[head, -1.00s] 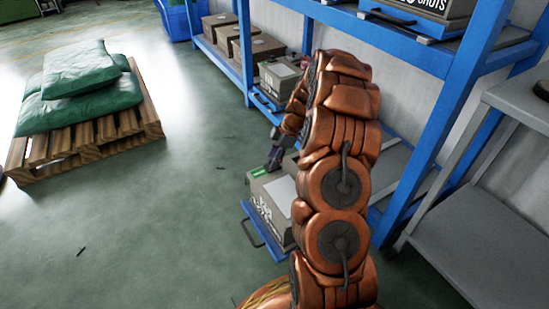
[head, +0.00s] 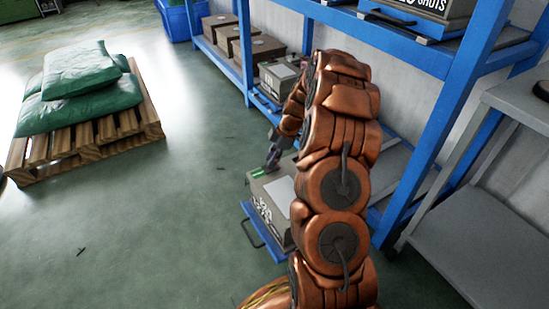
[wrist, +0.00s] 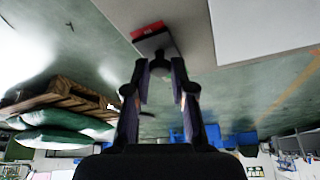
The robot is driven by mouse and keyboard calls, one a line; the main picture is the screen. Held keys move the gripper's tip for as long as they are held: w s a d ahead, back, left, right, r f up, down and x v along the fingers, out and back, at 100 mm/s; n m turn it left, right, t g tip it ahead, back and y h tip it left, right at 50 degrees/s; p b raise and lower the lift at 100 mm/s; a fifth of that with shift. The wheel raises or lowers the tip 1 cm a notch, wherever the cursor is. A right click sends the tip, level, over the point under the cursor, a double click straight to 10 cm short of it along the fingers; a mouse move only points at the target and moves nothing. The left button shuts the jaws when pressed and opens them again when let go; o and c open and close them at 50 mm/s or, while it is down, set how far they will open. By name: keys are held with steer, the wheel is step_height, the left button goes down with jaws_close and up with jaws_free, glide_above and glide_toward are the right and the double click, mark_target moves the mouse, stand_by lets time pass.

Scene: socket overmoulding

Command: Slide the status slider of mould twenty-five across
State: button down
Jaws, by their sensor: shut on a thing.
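The mould (head: 284,226) is a grey-tan box with white lettering on its side and a pale label on top, in the lower middle of the head view. I cannot read its number surely. At its top far-left edge is the status slider, with a green strip (head: 258,173) showing. In the wrist view a red patch (wrist: 147,30) shows beside the slider's dark plate (wrist: 153,43).
The box sits on a blue pulled-out tray (head: 251,228) of the blue rack (head: 458,75). Other boxes (head: 278,77) stand farther back on the rack. A pallet (head: 100,133) with green sacks (head: 78,72) stands at left. A grey table (head: 470,230) is at right.

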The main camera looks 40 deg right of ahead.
mark_target(255, 174)
steer(key=a, duration=0.4)
steer(key=shift+w+a, duration=0.2)
steer(key=shift+a, duration=0.2)
steer(key=c, duration=1)
jaws_free()
steer(key=shift+v, duration=6)
steer(key=shift+d+f, duration=0.1)
